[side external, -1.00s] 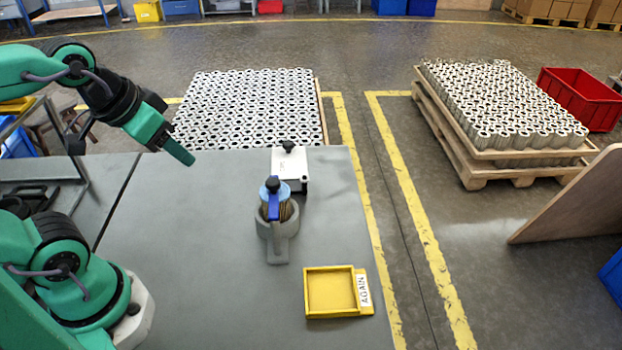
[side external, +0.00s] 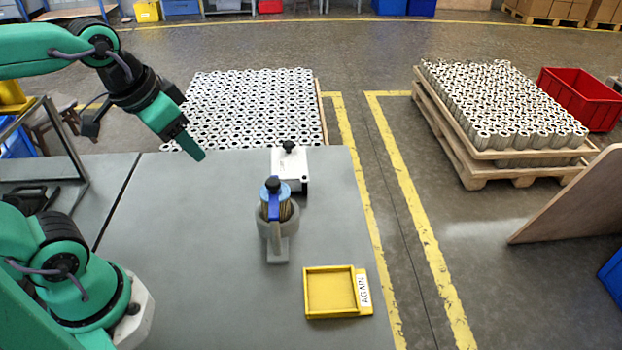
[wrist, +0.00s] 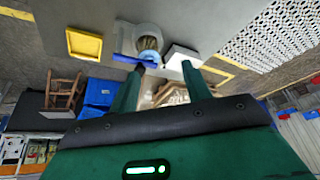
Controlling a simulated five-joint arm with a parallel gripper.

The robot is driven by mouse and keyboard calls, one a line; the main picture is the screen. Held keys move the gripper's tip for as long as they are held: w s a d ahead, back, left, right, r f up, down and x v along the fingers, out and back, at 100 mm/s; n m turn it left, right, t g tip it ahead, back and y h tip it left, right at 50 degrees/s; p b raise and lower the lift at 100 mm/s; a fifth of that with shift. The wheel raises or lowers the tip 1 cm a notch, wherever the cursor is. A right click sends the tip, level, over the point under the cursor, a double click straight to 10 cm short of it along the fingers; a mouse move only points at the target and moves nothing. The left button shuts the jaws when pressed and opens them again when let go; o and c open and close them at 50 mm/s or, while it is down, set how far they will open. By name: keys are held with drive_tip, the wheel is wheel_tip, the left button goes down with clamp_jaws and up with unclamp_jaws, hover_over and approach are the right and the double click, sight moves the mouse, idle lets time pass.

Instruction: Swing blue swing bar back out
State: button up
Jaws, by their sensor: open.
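The blue swing bar (side external: 273,207) lies across the top of a filter cartridge (side external: 285,212), which has a light blue cap and a dark knob. The cartridge stands upright in a grey round holder (side external: 278,250) on the table. In the wrist view the blue bar (wrist: 135,60) shows beside the holder, partly behind a fingertip. My gripper (side external: 195,152) is open and empty, above the table's back edge, left of the holder and apart from it. In the wrist view its two fingers (wrist: 160,78) are spread.
A white box with a black knob (side external: 290,170) stands just behind the holder. A yellow tray marked AGAIN (side external: 313,314) lies at the front right. The grey table (side external: 190,260) is clear left of the holder. Pallets of cartridges (side external: 470,165) stand on the floor beyond.

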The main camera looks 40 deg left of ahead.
drive_tip(key=w+d+m+g, duration=0.2)
drive_tip(key=w+d+m, duration=0.1)
drive_tip(key=w, duration=0.3)
drive_tip(key=m+g, duration=0.3)
hover_over(272, 181)
drive_tip(key=shift+w+d+f, duration=0.1)
drive_tip(key=shift+f, duration=1.4)
drive_tip(key=shift+f, duration=0.1)
drive_tip(key=shift+f, duration=3.8)
clamp_jaws()
